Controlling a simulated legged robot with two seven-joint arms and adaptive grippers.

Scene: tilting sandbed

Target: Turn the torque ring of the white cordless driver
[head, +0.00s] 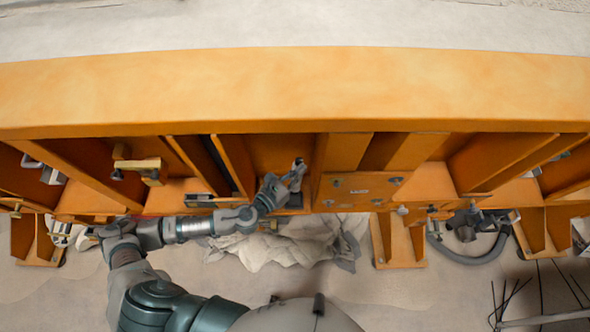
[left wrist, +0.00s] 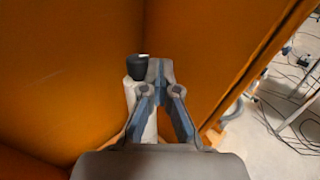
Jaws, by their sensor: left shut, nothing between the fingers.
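The white cordless driver (left wrist: 131,91) shows in the left wrist view just beyond and to the left of my fingers. Its black end (left wrist: 137,67) points up; the rest of its body is largely hidden behind my gripper, and I cannot make out the torque ring. My left gripper (left wrist: 160,70) is shut and empty, its tips close beside the black end; I cannot tell whether they touch. In the head view the left gripper (head: 298,167) is at an orange bay under the long beam, and I cannot pick out the driver there. My right gripper is not in view.
Orange walls (left wrist: 215,50) stand close on both sides of my left gripper. The long orange beam (head: 300,90) runs across above the bays. A crumpled pale cloth (head: 290,243) lies on the floor below. A grey hose (head: 470,255) and cables lie at the right.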

